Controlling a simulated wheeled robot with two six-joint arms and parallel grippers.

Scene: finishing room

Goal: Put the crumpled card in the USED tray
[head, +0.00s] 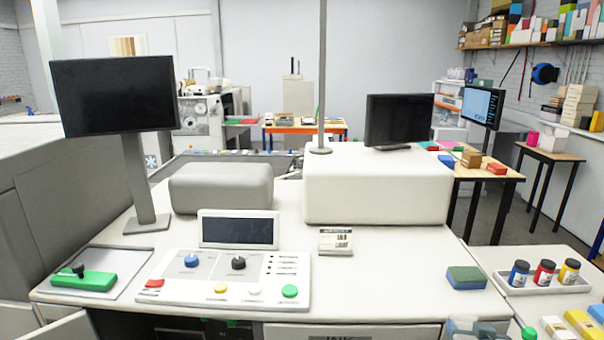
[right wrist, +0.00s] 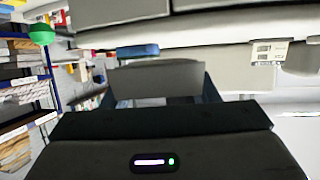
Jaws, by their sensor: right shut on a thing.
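My right gripper (head: 472,328) shows only in part at the bottom edge of the head view, low at the right end of the desk. In the right wrist view (right wrist: 158,92) its dark fingers are shut on a grey, flat-looking thing (right wrist: 155,78). I cannot tell from its look whether this is the crumpled card. No other crumpled card is visible. I can read no USED label on any tray. A flat grey tray (head: 128,262) at the desk's left holds a green device with a black knob. My left gripper is out of view.
A control panel (head: 180,292), a small labelled box (head: 335,242) and a blue-green block (head: 465,278) are on the desk. A white tray (head: 510,288) of paint bottles is at right. A monitor (head: 115,95) and a large white block (head: 375,190) stand behind. The desk's centre right is clear.

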